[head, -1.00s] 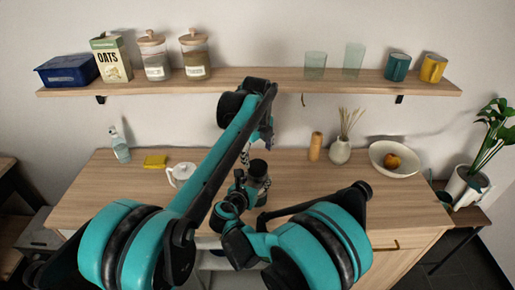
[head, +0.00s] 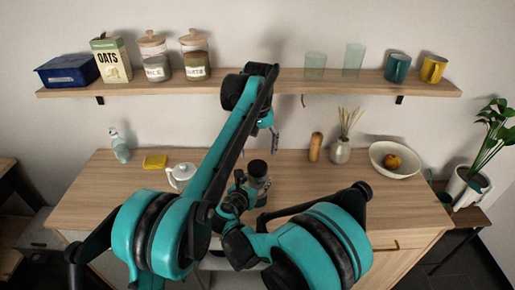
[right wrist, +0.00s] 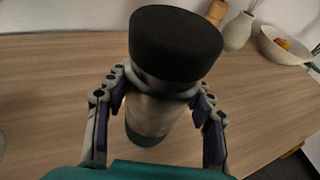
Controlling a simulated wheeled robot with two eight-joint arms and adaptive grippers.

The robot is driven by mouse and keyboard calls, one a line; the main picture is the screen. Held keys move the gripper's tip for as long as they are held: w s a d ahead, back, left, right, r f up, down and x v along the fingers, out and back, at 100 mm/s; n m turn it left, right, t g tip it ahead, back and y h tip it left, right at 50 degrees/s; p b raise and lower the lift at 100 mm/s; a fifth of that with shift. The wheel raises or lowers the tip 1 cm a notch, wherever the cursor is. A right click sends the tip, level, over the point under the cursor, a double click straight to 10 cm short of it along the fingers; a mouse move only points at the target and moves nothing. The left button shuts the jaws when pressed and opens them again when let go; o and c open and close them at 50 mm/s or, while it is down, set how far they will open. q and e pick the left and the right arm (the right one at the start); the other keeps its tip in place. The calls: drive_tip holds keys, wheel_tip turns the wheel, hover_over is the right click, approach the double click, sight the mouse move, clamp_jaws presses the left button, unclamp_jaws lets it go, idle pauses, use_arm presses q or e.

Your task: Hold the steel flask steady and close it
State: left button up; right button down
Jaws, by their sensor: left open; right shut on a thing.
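The steel flask (right wrist: 155,115) stands upright on the table with its black lid (right wrist: 175,45) on top of its neck; how tightly the lid sits I cannot tell. The lid also shows in the head view (head: 257,168). My right gripper (right wrist: 160,95) is shut around the flask's upper body, one finger on each side, below the lid. My left gripper (head: 275,142) is open and empty, above and slightly right of the lid in the head view, apart from it. The flask's lower part is partly hidden by my right gripper in the head view.
On the wooden table (head: 110,200), a white teapot (head: 181,176), a yellow sponge (head: 155,162) and a bottle (head: 120,147) stand left. A wooden mill (head: 315,147), a vase (head: 340,151) and a fruit bowl (head: 380,168) stand right. A loaded shelf (head: 300,82) runs above.

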sight(257, 165)
use_arm(q)
drive_tip(key=n, duration=0.4)
drive_tip(key=shift+r, duration=0.15)
drive_tip(key=n, duration=0.4)
drive_tip(key=shift+s+r+g, duration=0.1)
drive_tip(key=shift+g, duration=0.2)
drive_tip(key=shift+f, duration=4)
